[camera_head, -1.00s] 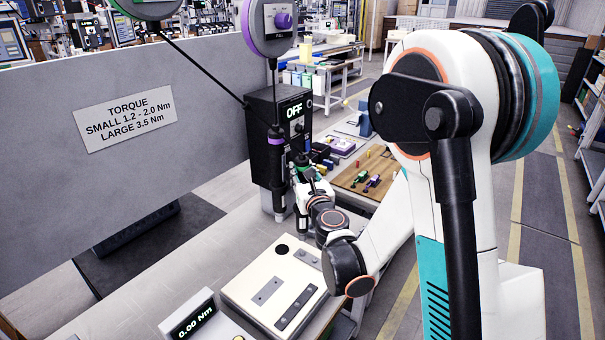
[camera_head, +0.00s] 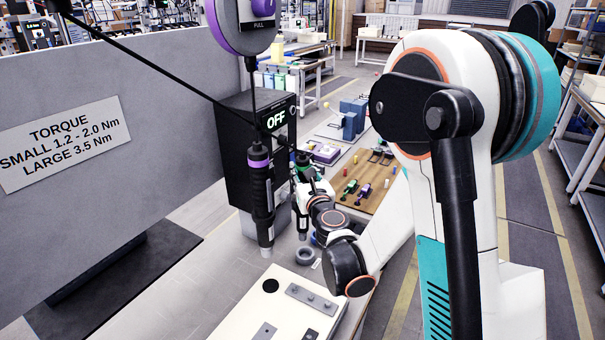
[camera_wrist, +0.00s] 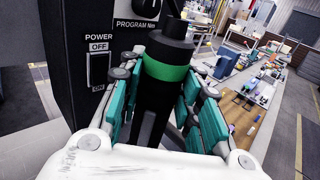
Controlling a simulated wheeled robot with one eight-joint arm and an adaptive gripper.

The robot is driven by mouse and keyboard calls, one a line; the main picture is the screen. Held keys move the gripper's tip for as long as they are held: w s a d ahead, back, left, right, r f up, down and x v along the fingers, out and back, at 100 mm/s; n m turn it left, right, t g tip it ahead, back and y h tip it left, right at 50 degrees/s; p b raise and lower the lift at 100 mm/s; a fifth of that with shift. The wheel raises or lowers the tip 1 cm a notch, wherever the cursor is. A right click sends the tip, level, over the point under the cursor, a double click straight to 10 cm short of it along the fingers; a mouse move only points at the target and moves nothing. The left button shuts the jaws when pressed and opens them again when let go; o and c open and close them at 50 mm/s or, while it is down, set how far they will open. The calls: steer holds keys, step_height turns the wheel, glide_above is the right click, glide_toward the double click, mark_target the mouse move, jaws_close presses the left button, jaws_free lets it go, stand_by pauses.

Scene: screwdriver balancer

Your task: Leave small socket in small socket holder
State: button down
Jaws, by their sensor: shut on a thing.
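My gripper (camera_head: 304,182) is shut on a black screwdriver with a green band (camera_wrist: 165,70). In the wrist view its teal finger pads lie on both sides of the dark body. In the head view the screwdriver's lower end (camera_head: 302,222) points down above the bench. I cannot make out a small socket at its tip. A cream panel (camera_head: 245,318) lies in front, with a dark round hole and grey bars (camera_head: 312,298); I cannot tell which part is the small socket holder.
A purple-banded screwdriver (camera_head: 262,195) hangs on a cord just left of my gripper. A black control box reading OFF (camera_head: 235,150) stands behind. A grey ring (camera_head: 305,255) lies on the bench. A wooden board (camera_head: 382,202) with small green and purple pieces is at right.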

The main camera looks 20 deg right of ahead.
mark_target(305, 182)
steer(key=shift+s+d+r+n+y+b, duration=0.2)
steer(key=shift+r+n+y+b, duration=0.1)
steer(key=shift+r+y+b, duration=0.2)
steer(key=shift+s+d+r+n+y+b, duration=0.15)
steer(key=shift+r+n+y+b, duration=0.15)
steer(key=shift+r+y+b, duration=0.15)
steer(key=shift+s+a+r+n+y+b, duration=0.15)
steer(key=shift+s+r+n+y+b, duration=0.4)
steer(key=shift+s+y, duration=0.25)
steer(key=shift+f+b, duration=1.85)
steer(key=shift+f, duration=0.65)
steer(key=shift+f+b, duration=0.7)
steer(key=shift+b, duration=0.1)
steer(key=shift+f+b, duration=1.35)
steer(key=shift+f, duration=0.35)
